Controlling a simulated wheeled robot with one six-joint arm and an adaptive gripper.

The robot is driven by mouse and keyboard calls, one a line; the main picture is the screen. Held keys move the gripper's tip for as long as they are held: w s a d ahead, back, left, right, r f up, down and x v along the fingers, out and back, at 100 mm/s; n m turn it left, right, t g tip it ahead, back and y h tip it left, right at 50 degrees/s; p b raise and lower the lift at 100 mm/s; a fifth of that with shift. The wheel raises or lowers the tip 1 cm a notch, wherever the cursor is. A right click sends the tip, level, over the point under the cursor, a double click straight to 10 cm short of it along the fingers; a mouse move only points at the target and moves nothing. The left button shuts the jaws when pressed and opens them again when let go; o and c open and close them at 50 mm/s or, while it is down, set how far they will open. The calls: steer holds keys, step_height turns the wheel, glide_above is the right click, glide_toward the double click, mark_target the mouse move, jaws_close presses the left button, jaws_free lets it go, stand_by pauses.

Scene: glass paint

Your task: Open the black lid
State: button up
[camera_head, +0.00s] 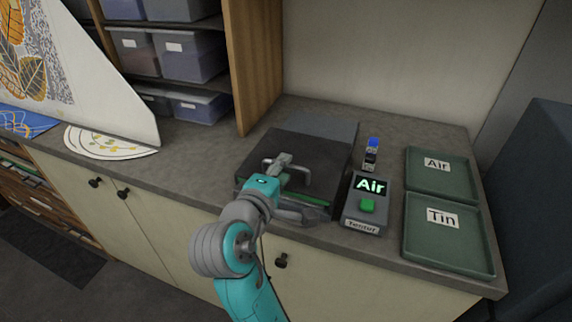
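The black lid (320,155) is the dark, flat top of a box-like device on the grey counter. It looks lowered, lying nearly flat, with a green strip (312,197) showing along the front below it. A grey bar handle (301,170) sits at the lid's front. My gripper (282,161) is at the handle, over its left part. My teal and grey arm reaches up to it from the front and hides part of the device's front. Whether the fingers are closed around the handle is too small to tell.
Right of the device is a tester box (353,212) with an "Air" display and green button. A small blue-topped item (372,150) stands behind it. Green trays labelled "Air" (466,192) and "Tin" (479,262) lie at right. A wooden shelf panel (254,65) rises behind left.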

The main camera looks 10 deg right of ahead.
steer(key=shift+x, duration=1.3)
steer(key=shift+c, duration=0.2)
jaws_close()
